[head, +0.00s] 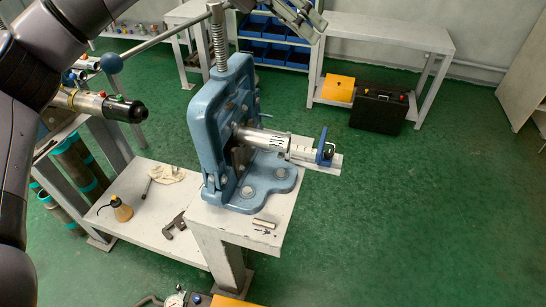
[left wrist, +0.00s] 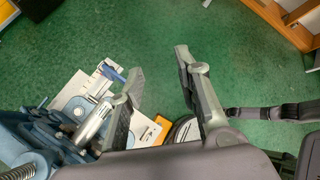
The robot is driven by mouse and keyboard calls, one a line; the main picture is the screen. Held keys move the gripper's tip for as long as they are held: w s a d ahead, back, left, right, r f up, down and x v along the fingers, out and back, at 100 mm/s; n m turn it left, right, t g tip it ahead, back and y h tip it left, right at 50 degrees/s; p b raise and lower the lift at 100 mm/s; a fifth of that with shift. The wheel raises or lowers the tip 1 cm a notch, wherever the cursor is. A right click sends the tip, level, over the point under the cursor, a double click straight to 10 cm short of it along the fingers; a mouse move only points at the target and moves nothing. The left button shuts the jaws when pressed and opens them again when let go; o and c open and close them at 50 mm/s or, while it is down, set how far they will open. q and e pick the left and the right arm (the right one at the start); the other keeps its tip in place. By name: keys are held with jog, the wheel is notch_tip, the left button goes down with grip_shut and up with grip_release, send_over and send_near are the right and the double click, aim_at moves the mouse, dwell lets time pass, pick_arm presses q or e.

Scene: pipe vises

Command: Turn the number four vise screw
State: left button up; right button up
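A blue pipe vise (head: 205,125) stands on the white bench top. Its vertical screw (head: 219,45) rises from the top of the frame, with a slanting bar handle (head: 160,41) that has a blue ball end. A metal pipe (head: 262,138) lies through the vise jaws. I cannot read a number on the vise. My left gripper (head: 297,14) is at the top, right of the screw and apart from the vise frame. In the left wrist view its two fingers (left wrist: 160,78) are spread with nothing between them; the vise (left wrist: 35,135) is left of them. My right gripper is not seen.
The white bench (head: 240,222) carries a small metal piece (head: 264,224). Blue bins (head: 275,30), a black case (head: 379,109) and a yellow box (head: 338,88) are behind. Green floor at right is clear.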

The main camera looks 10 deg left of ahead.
pick_arm(q)
jog(key=s+d+f+n+t+h, duration=0.1)
jog(key=d+f+n+h, duration=0.2)
jog(key=d+h, duration=0.25)
jog(key=d+f+n+t+h, duration=0.1)
jog(key=d+f+n+h, duration=0.1)
jog(key=d+n+h, duration=0.3)
jog(key=a+f+n+t+y, duration=0.3)
jog(key=a+f+n+y, duration=0.2)
jog(key=f+n, duration=0.4)
jog(key=w+a+f+n+t+y, duration=0.1)
jog(key=a+f+n+t+y, duration=0.3)
jog(key=f+n, duration=0.5)
jog(key=a+f+n+t+y+b, duration=0.1)
jog(key=a+f+n+t+y, duration=0.3)
jog(key=f+n, duration=0.5)
notch_tip(320, 180, down, 3)
jog(key=a+y, duration=0.2)
jog(key=y, duration=0.1)
jog(key=shift+w+a+f, duration=0.2)
jog(key=shift+w+a, duration=0.2)
